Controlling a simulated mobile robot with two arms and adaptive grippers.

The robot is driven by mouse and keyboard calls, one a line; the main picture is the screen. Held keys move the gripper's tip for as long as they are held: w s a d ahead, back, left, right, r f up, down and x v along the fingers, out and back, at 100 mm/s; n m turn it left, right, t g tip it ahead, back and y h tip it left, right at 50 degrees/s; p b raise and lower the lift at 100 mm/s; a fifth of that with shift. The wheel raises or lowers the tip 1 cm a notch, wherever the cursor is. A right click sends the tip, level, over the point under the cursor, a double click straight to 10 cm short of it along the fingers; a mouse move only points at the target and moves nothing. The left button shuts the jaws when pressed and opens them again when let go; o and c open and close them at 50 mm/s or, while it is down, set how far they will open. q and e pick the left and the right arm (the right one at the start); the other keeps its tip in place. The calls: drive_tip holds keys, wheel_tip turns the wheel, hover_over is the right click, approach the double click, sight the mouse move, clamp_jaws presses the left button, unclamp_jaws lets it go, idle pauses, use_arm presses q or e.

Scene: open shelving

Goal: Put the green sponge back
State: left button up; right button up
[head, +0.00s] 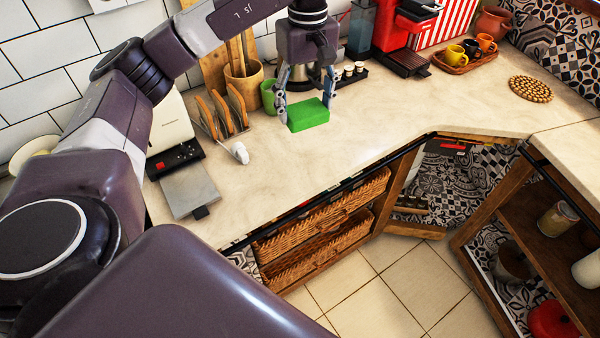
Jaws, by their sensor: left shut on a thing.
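The green sponge (309,116) is a bright green block in the upper middle of the head view. My left gripper (307,103) comes down from above and is shut on the sponge, with a finger at each side of it. The sponge appears at or just above the pale countertop (350,130); I cannot tell if it touches it. My right gripper is not in the view.
A toast rack (222,114), a green cup (268,97) and a utensil pot (243,82) stand left of the gripper. A red coffee machine (395,40) and a cup tray (464,62) stand right. Counter is clear to the sponge's right. Wicker baskets (320,225) sit below.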

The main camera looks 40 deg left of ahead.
sight(298, 117)
use_arm(q)
drive_tip(key=shift+w+a+r+n, duration=0.15)
drive_tip(key=shift+a+r+n, duration=0.15)
drive_tip(key=shift+a+n, duration=0.3)
drive_tip(key=shift+a, duration=0.35)
wheel_tip(298, 117, down, 5)
drive_tip(key=shift+b, duration=0.55)
wheel_tip(298, 117, down, 10)
drive_tip(key=shift+r+p, duration=0.1)
drive_tip(key=shift+p, duration=0.6)
drive_tip(key=shift+f, duration=0.6)
wheel_tip(298, 117, down, 4)
drive_tip(key=shift+r+p, duration=0.15)
drive_tip(key=shift+p, duration=0.35)
drive_tip(key=o, duration=1.1)
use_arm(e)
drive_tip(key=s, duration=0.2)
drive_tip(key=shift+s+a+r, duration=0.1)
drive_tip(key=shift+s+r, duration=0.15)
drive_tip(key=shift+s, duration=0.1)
